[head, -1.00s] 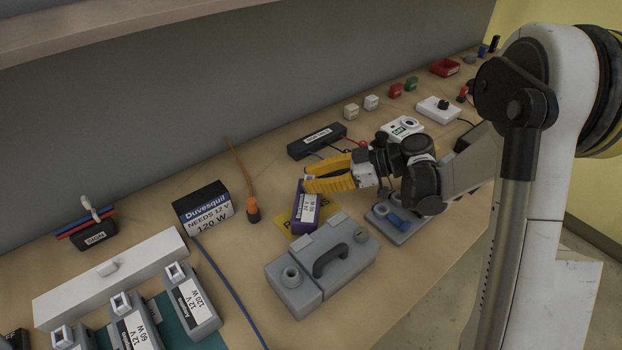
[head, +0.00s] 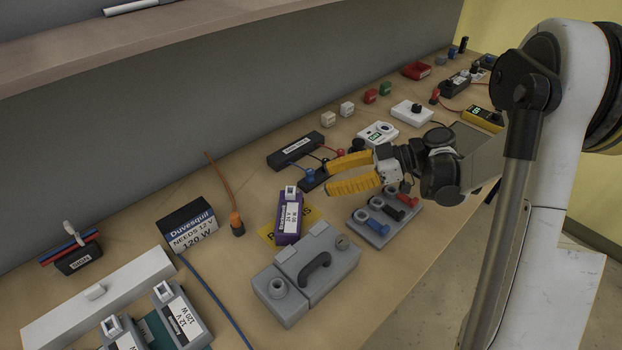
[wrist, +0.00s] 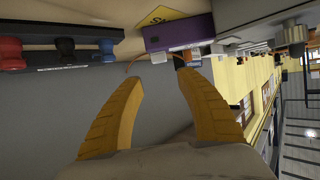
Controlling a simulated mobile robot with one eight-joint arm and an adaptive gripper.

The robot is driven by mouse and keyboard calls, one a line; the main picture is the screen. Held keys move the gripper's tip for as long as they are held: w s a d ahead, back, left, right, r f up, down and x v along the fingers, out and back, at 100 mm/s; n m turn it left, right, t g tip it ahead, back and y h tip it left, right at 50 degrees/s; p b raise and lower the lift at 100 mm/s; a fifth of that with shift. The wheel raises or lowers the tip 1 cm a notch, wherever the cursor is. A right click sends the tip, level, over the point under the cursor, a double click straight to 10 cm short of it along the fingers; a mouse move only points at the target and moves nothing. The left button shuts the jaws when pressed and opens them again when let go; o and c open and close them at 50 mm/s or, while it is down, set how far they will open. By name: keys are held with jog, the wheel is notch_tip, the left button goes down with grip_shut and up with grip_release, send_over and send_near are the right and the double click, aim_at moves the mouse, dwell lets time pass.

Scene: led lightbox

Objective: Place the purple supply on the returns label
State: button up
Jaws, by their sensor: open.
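The purple supply (head: 289,218) stands on the yellow returns label (head: 310,217), which shows on both sides of its base and is partly hidden by it. The supply has a white text label and a light block on top. My gripper (head: 328,178) is open and empty, to the right of the supply and apart from it. In the wrist view the two yellow fingers (wrist: 155,82) are spread with nothing between them. The purple supply (wrist: 178,33) and part of the yellow label (wrist: 160,16) show beyond the fingertips.
A grey case with a handle (head: 306,273) stands just in front of the label. The Duvesquil box (head: 189,226) and an orange-tipped cable (head: 237,223) are to the left. A black strip (head: 295,150) lies behind.

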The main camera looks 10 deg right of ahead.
jog(key=s+d+r+m+t+h, duration=0.2)
jog(key=s+r+m+h, duration=0.1)
jog(key=s+m+h, duration=0.3)
jog(key=s+d+r+m+t+h, duration=0.2)
jog(key=s+m+h, duration=0.5)
jog(key=s, duration=0.5)
jog(key=r+m, duration=0.1)
jog(key=m, duration=0.1)
jog(key=shift+s+d+r+m+t, duration=0.25)
jog(key=shift+d+r+m+t, duration=0.05)
jog(key=shift+d+r+m, duration=0.1)
jog(key=shift+a, duration=0.1)
